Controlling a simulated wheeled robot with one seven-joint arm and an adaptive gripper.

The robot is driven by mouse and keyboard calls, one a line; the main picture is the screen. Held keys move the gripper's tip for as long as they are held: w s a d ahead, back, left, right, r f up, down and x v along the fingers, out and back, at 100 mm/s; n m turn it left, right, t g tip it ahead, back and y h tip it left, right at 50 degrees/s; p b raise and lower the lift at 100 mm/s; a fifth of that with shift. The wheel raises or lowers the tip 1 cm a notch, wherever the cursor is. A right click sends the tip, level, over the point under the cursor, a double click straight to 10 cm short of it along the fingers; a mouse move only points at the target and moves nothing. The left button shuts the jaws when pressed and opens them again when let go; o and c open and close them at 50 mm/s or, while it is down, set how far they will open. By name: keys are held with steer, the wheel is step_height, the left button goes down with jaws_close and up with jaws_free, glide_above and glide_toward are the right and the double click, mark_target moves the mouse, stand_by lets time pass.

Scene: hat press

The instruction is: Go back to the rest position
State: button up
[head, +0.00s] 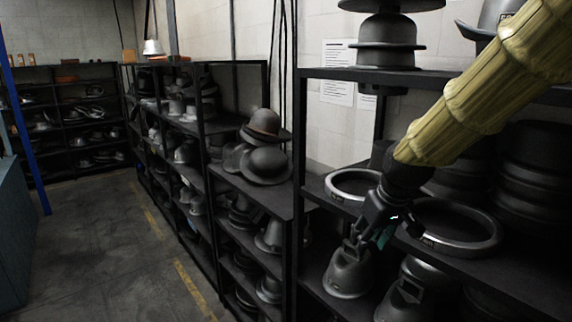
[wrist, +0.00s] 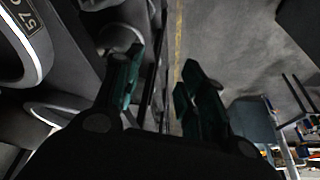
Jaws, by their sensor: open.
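My gripper (head: 366,236) is at the end of my arm, which comes in from the upper right in a yellow sleeve. It hangs in front of the right shelf unit, near the dark metal hat molds on the lower shelf. In the wrist view its two green-tipped fingers (wrist: 157,95) are spread apart, with nothing between them. In the head view a bell-shaped mold (head: 348,274) shows just below the fingers; I cannot tell whether they touch it.
Metal rings (head: 452,228) lie on the middle shelf beside my gripper. Shelf posts (head: 298,180) stand close to its left. More shelves with hats (head: 266,163) run along the wall. The aisle floor (head: 110,240) at left is clear, with a teal cabinet (head: 12,235) at its edge.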

steer(key=s+f+m+g+b, duration=0.1)
steer(key=s+f+b, duration=0.15)
steer(key=f, duration=1.05)
steer(key=s+d+f+b, duration=0.15)
steer(key=s+f, duration=0.25)
steer(key=f, duration=1)
steer(key=s+f+m+g+b, duration=0.1)
steer(key=s+f+b, duration=0.2)
steer(key=f, duration=1)
steer(key=s+d+f+m+g+h+b, duration=0.1)
steer(key=s+f+b, duration=0.5)
steer(key=s+f, duration=1.9)
steer(key=shift+s+d+f+m+g, duration=0.25)
steer(key=shift+s+d+m+g, duration=0.25)
steer(key=shift+d, duration=0.1)
